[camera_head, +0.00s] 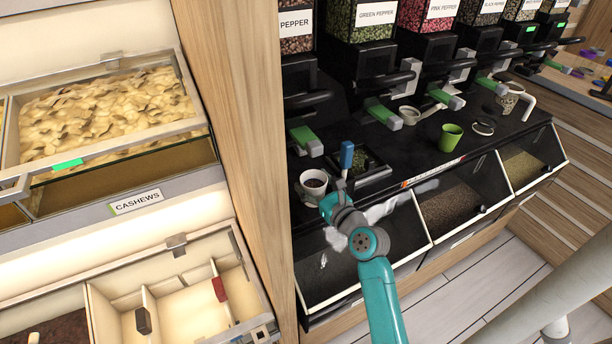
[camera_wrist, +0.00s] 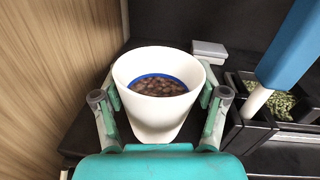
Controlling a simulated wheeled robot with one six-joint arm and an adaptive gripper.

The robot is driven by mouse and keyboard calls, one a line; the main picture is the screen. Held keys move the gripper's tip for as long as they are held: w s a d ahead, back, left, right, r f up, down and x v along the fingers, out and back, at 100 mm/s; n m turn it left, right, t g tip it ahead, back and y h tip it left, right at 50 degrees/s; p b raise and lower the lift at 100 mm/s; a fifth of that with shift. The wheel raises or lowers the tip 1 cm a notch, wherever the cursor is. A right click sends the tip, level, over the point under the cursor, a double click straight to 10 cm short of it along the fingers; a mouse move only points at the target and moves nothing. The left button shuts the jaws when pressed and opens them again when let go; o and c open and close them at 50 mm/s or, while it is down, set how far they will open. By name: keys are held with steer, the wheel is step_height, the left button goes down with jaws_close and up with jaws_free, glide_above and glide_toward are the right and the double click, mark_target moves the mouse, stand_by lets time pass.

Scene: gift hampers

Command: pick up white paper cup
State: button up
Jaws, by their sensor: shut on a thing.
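The white paper cup (camera_wrist: 158,118) stands between the two fingers of my gripper (camera_wrist: 160,100) in the wrist view, with dark brown peppercorn-like grains and a blue ring inside it. The fingers are shut on its sides. In the head view the white cup (camera_head: 313,186) shows at the left end of the black counter, beside the wooden panel. My gripper (camera_head: 327,204) is in front of it there, and my wrist hides part of its lower right side. I cannot tell whether its base touches the counter.
A blue-handled scoop (camera_head: 346,158) stands in a black tray (camera_head: 377,173) of green grains right of the cup. A wooden panel (camera_head: 240,150) is close on the left. Dispensers with green levers (camera_head: 301,134) hang behind. A green cup (camera_head: 451,137) stands farther right.

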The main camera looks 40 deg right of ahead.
mark_target(322, 194)
steer(key=shift+s+a, duration=0.2)
steer(key=shift+s, duration=0.9)
steer(key=shift+s+a, duration=0.2)
steer(key=shift+s, duration=0.85)
steer(key=shift+s+a, duration=0.2)
steer(key=shift+s, duration=0.9)
steer(key=shift+s, duration=0.1)
steer(key=o, duration=0.5)
steer(key=c, duration=0.3)
steer(key=shift+s, duration=0.1)
steer(key=shift+c, duration=0.4)
